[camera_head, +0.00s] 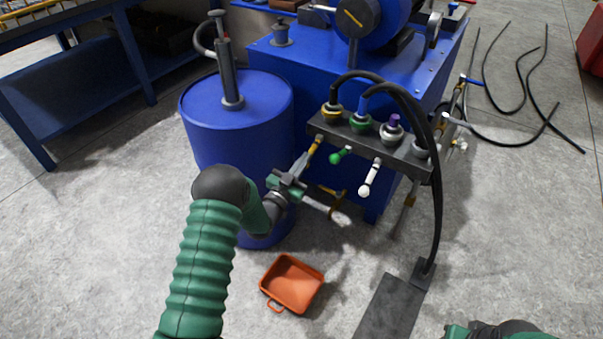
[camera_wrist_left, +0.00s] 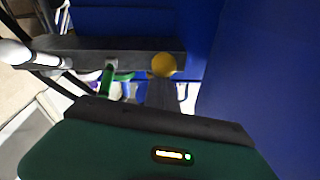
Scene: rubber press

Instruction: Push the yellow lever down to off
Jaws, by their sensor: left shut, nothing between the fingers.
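The yellow lever (camera_head: 316,144) sticks out from the left end of the dark valve bar, below the yellow-collared fitting. In the left wrist view its round yellow knob (camera_wrist_left: 164,65) shows just ahead of the fingers. My left gripper (camera_head: 303,163) is shut and empty, with its tips close to the lever's lower end. Whether they touch it I cannot tell. A green lever (camera_head: 341,155) and a white lever (camera_head: 370,178) sit to the right on the same bar. Part of my right arm shows at the bottom right edge; its fingers are out of frame.
A blue drum (camera_head: 235,130) stands just left of my left gripper. The blue press (camera_head: 320,75) is behind the valve bar (camera_head: 405,160). Black hoses arch over the bar. An orange tray (camera_head: 292,283) lies on the floor below.

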